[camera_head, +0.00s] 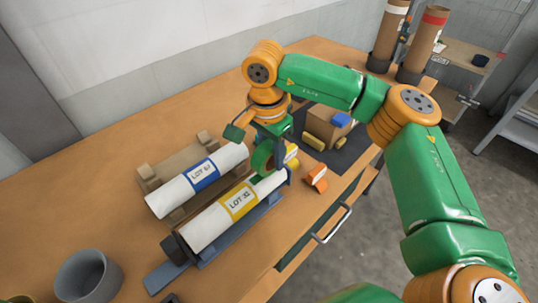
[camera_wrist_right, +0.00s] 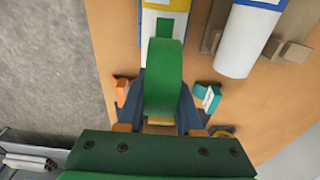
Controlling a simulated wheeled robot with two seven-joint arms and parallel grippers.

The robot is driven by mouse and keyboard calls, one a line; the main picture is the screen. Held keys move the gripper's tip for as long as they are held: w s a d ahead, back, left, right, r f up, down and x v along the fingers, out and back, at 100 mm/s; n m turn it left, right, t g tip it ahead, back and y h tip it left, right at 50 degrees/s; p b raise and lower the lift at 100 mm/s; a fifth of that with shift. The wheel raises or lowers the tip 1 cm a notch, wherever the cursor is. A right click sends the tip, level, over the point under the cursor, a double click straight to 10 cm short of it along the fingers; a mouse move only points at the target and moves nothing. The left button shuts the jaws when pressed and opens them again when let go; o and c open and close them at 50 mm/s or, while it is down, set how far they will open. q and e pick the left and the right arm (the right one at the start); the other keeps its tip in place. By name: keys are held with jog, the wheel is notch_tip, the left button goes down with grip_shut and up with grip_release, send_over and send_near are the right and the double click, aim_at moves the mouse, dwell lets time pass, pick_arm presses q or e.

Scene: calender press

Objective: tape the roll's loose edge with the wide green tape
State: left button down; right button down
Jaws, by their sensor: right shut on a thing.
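A white roll with a yellow LOT XI label (camera_head: 238,203) lies in a grey cradle (camera_head: 167,274) on the table. My right gripper (camera_head: 268,150) is at the roll's far end, shut on the wide green tape (camera_head: 261,162). In the right wrist view the green tape (camera_wrist_right: 163,85) stands upright between the fingers (camera_wrist_right: 160,118), in front of the white roll (camera_wrist_right: 152,28). A narrow green patch (camera_wrist_right: 165,25) shows against that roll; I cannot tell whether it is stuck down. The loose edge cannot be made out. My left gripper is not in view.
A second white roll with a blue label (camera_head: 188,186) lies on a wooden cradle (camera_head: 148,178) close behind. An orange item (camera_head: 317,178) is near the table's front edge; a teal item (camera_wrist_right: 208,97) is beside the tape. A cardboard box (camera_head: 322,127) and a grey bucket (camera_head: 88,279) also stand on the table.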

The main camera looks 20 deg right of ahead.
jog(key=shift+w+d, duration=0.1)
jog(key=shift+d, duration=0.15)
jog(key=shift+w+d, duration=0.1)
jog(key=shift+d, duration=0.35)
jog(key=shift+d, duration=0.1)
jog(key=shift+w+d, duration=0.15)
jog(key=shift+w+d+p, duration=0.2)
jog(key=shift+d+p, duration=0.15)
jog(key=shift+d, duration=0.05)
notch_tip(320, 180, up, 6)
jog(key=p, duration=0.5)
jog(key=shift+r+p, duration=0.2)
jog(key=shift+p, duration=0.15)
jog(key=shift+a+f, duration=0.1)
jog(key=shift+f, duration=0.05)
